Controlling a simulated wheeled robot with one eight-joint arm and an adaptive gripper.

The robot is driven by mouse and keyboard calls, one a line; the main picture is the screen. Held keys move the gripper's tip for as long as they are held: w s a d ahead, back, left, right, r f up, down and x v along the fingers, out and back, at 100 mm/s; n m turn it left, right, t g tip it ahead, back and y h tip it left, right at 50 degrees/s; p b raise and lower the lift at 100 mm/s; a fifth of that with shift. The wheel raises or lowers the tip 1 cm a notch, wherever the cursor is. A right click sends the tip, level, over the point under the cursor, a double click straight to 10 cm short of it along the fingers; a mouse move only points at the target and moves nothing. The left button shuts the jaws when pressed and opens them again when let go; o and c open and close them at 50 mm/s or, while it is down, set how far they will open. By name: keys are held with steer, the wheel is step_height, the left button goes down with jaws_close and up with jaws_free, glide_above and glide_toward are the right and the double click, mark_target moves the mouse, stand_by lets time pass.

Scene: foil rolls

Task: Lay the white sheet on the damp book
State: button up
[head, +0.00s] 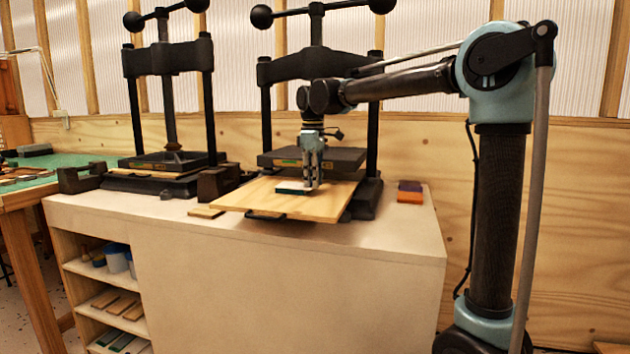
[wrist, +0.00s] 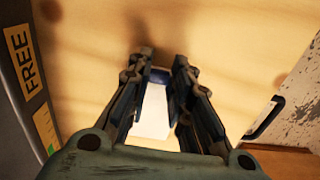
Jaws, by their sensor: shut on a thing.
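A white sheet (head: 291,183) lies flat over a dark teal book (head: 290,191) on the pale wooden board at the right press. My gripper (head: 313,183) points straight down at the right end of this pair. In the wrist view the white sheet (wrist: 153,112) shows between the fingers of my gripper (wrist: 160,72), which are shut on it. A dark blue edge shows past its far end. The fingers hide part of the sheet and book, and I cannot tell whether the sheet rests fully on the book.
The wooden board (head: 245,198) juts out from the right press (head: 315,158), whose dark plate stands close behind my gripper. A label reading FREE (wrist: 24,58) is at left. A second press (head: 170,165) stands left. Purple and orange blocks (head: 409,197) lie right.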

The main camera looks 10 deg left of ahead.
steer(key=o, duration=0.9)
step_height(320, 180, up, 12)
steer(key=shift+r, duration=0.1)
stand_by(0.3)
